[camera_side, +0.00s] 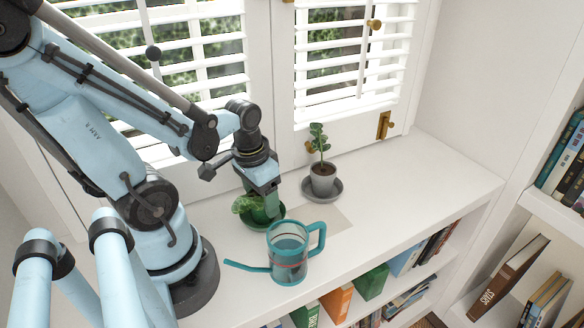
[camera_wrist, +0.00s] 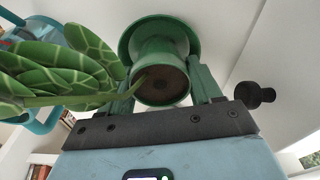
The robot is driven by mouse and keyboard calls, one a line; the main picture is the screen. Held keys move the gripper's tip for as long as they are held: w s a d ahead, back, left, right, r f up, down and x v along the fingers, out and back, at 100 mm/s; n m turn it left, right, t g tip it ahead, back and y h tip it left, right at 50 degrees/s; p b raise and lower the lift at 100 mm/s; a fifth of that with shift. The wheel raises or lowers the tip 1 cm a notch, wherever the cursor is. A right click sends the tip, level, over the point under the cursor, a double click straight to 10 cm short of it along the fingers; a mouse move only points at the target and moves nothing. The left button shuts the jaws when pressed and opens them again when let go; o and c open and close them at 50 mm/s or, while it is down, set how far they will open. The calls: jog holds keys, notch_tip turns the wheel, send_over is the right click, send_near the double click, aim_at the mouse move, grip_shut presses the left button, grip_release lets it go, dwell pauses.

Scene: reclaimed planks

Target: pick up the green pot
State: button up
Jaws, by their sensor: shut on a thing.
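The green pot (camera_side: 262,214) holds a plant with broad veined leaves and sits over a green saucer (camera_side: 280,213) on the white shelf top. My gripper (camera_side: 267,203) points down and is shut on the pot, with the leaves sticking out to its left. In the wrist view the pot (camera_wrist: 148,55) shows with dark soil, between the two green fingers of my gripper (camera_wrist: 163,88), and the saucer (camera_wrist: 190,22) is behind it. The pot looks upright. I cannot tell whether its base is clear of the saucer.
A teal watering can (camera_side: 289,262) stands close in front of the pot, its spout pointing left. A grey pot (camera_side: 323,180) with a small plant stands on a grey saucer (camera_side: 337,187) behind to the right. A flat beige square (camera_side: 334,216) lies between. The shelf top's right end is clear.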

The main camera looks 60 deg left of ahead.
jog(key=shift+r, duration=0.2)
notch_tip(320, 180, up, 13)
jog(key=shift+f, duration=0.2)
dwell(1.1)
notch_tip(320, 180, down, 9)
jog(key=n, duration=0.2)
jog(key=shift+w+r+n, duration=0.1)
jog(key=shift+r+n, duration=0.1)
jog(key=shift+n, duration=0.1)
jog(key=shift+f, duration=1.9)
